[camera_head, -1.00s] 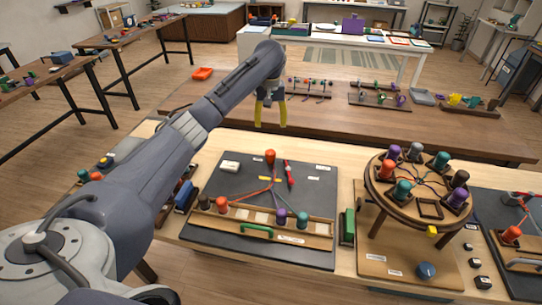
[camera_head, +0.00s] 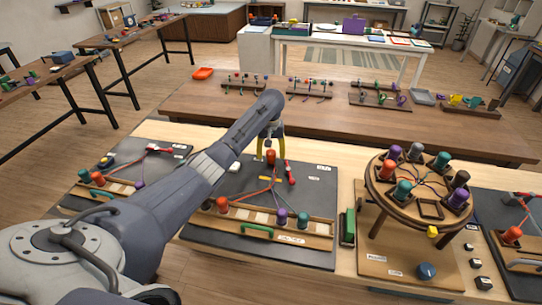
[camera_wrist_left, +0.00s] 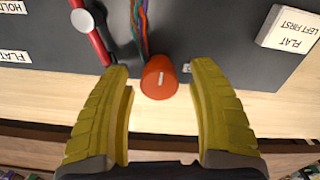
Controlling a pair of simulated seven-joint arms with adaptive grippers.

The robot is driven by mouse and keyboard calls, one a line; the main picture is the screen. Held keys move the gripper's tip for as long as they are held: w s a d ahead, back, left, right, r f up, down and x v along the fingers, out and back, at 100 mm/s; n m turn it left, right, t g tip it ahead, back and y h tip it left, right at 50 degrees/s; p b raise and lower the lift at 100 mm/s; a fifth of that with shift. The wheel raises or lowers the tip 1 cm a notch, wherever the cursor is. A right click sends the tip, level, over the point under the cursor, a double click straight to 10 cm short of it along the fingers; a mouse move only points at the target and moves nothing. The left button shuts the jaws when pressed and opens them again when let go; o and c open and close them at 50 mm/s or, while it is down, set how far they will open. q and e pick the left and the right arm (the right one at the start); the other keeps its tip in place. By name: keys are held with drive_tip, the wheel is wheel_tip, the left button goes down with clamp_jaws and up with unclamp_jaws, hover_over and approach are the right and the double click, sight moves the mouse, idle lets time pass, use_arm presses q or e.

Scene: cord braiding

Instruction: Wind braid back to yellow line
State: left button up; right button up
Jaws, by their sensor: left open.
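An orange knob (camera_head: 271,157) stands at the far end of the black board (camera_head: 312,210). Coloured cords (camera_head: 273,186) run from it toward a wooden bar (camera_head: 262,224) at the board's near side. A small yellow strip (camera_head: 266,178) shows near the cords below the knob. My left gripper (camera_head: 270,145) is open above the far edge of the board, at the knob. In the left wrist view, the orange knob (camera_wrist_left: 159,77) lies between the two yellow fingers (camera_wrist_left: 161,68), with a gap on each side. My right gripper is not in view.
A red-handled tool (camera_head: 289,172) lies just right of the knob, and a white block (camera_wrist_left: 290,27) sits on the board. A round wooden stand (camera_head: 418,188) with several bobbins stands to the right. A green block (camera_head: 348,227) lies between board and stand.

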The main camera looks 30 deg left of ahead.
use_arm(q)
drive_tip(key=shift+f, duration=0.5)
clamp_jaws()
idle(0.3)
